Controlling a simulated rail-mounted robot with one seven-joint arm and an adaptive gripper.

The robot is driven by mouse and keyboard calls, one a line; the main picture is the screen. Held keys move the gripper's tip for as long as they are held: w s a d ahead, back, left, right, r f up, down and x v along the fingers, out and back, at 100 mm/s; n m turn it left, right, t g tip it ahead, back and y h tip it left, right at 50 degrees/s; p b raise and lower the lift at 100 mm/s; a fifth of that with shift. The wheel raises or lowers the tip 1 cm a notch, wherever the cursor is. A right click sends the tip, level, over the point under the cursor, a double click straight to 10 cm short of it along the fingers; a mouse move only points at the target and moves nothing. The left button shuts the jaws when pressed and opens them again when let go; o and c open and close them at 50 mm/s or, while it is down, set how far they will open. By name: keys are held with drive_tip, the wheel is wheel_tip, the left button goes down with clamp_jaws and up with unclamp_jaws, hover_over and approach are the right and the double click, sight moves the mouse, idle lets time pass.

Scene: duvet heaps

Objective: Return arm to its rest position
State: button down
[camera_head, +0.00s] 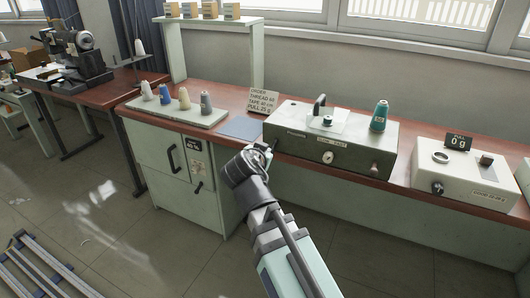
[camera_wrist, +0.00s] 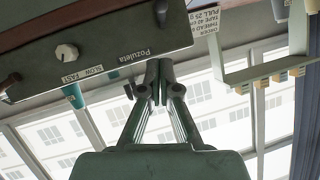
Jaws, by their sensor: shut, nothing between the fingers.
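My arm reaches up from the bottom middle of the head view. My gripper (camera_head: 264,148) is at its far end, small and partly hidden by the wrist, in front of the bench edge beside the green machine box. In the wrist view my gripper (camera_wrist: 159,66) has its fingertips together, with nothing between them. That view is upside down, with the windows below the fingers. The green machine box (camera_wrist: 95,50), with its knob and "Pozuleta" lettering, shows at its upper left.
The wooden bench (camera_head: 230,98) carries a spool tray (camera_head: 178,113), a blue mat (camera_head: 241,128), an order card (camera_head: 263,101), the green machine box (camera_head: 330,143) with a teal spool (camera_head: 379,116), and a white gauge box (camera_head: 462,178). A sewing machine (camera_head: 75,55) stands left.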

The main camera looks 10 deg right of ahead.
drive_tip(key=s+d+f+n+g+y, duration=0.1)
drive_tip(key=s+f+n+g, duration=0.25)
drive_tip(key=f, duration=0.85)
drive_tip(key=s+d+f+n+g, duration=0.1)
drive_tip(key=s+f+n+g, duration=0.2)
drive_tip(key=f, duration=0.9)
drive_tip(key=s+d+f+n+g+y, duration=0.1)
drive_tip(key=s+f+n+g, duration=0.3)
drive_tip(key=f, duration=0.8)
drive_tip(key=s+d+f+m+g+y, duration=0.1)
drive_tip(key=s+d+f+g, duration=0.15)
drive_tip(key=s+f, duration=0.8)
drive_tip(key=s+d+f+m+g+y, duration=0.15)
drive_tip(key=s+f+g, duration=0.4)
drive_tip(key=s, duration=0.85)
drive_tip(key=s+d+f+m+g, duration=0.1)
drive_tip(key=s+d+f, duration=0.2)
drive_tip(key=s+f, duration=0.8)
wheel_tip(320, 180, up, 16)
drive_tip(key=p, duration=1.5)
drive_tip(key=shift+w, duration=0.15)
drive_tip(key=shift+f, duration=0.1)
